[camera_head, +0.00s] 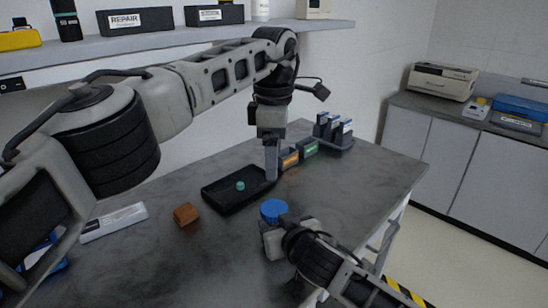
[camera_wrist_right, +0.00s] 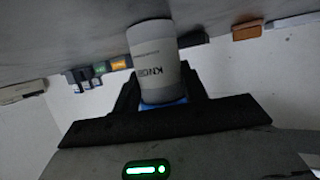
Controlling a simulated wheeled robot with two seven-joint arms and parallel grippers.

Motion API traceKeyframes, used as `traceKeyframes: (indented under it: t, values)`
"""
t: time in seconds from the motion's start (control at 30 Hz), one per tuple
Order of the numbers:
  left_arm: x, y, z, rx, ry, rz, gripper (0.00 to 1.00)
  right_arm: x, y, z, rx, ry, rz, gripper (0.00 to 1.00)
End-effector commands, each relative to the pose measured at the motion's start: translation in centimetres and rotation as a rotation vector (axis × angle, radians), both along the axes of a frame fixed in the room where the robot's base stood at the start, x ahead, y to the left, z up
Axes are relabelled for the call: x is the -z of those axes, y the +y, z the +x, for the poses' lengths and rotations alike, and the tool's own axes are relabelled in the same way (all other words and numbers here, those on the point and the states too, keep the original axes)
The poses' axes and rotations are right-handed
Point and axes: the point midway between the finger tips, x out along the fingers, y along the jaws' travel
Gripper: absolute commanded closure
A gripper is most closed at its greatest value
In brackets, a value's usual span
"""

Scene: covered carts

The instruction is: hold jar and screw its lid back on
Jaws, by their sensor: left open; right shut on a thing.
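The jar is a pale grey cylinder (camera_wrist_right: 155,55) with dark lettering in the right wrist view. A blue round lid (camera_head: 273,210) shows at its top in the head view, and a strip of blue (camera_wrist_right: 165,103) shows at its gripped end in the wrist view. I cannot tell how tightly the lid sits. My right gripper (camera_head: 273,235) is shut on the jar near the table's front right. My left gripper (camera_head: 271,162) is open, pointing down at the right end of the black tray (camera_head: 222,205), behind the lid and apart from it.
A small teal piece (camera_head: 240,185) lies in the tray. A brown block (camera_head: 186,214) and a white labelled box (camera_head: 113,222) lie to the left. Orange (camera_head: 290,160) and green (camera_head: 310,148) bins and a rack (camera_head: 333,130) stand behind. The table's right side is clear.

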Motion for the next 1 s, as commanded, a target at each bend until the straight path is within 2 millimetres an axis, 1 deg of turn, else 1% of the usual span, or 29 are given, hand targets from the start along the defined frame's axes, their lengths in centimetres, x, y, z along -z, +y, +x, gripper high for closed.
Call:
traceKeyframes:
  t: [0.07, 0.1, 0.17, 0.2, 0.47, 0.57, 0.63, 0.77, 1.0]
  values:
    - [0.0, 0.0, 0.0, 0.000, 0.000, 0.000, 0.21, 0.0, 0.0, 0.0, -0.001, 0.000, 0.000, 1.00]
    - [0.0, 0.0, 0.0, 0.000, -0.001, 0.000, 0.21, 0.0, 0.0, 0.0, -0.001, 0.000, 0.000, 0.52]
    - [0.0, 0.0, 0.0, 0.000, -0.001, 0.000, 0.21, 0.0, 0.0, 0.0, -0.001, 0.000, 0.000, 0.35]
    - [0.0, 0.0, 0.0, 0.000, -0.001, 0.000, 0.21, 0.0, 0.0, 0.0, -0.001, 0.000, 0.000, 0.32]
    - [0.0, 0.0, 0.0, 0.000, -0.001, 0.000, 0.21, 0.0, 0.0, -0.1, -0.001, 0.000, 0.000, 0.32]
    - [0.0, 0.0, 0.0, 0.000, -0.001, 0.000, 0.21, -0.2, -0.1, -0.5, -0.001, 0.000, 0.001, 0.32]
    - [0.0, 0.0, 0.0, 0.000, -0.001, 0.000, 0.21, -0.4, -0.4, -1.1, -0.001, 0.001, 0.002, 0.32]
    - [0.1, 0.0, 0.0, 0.000, -0.001, 0.000, 0.21, -1.3, -1.2, -3.1, -0.001, 0.001, 0.002, 0.32]
    - [0.3, 0.0, 0.0, 0.000, -0.001, 0.000, 0.21, -3.4, -3.2, -8.0, -0.002, 0.001, 0.002, 0.32]
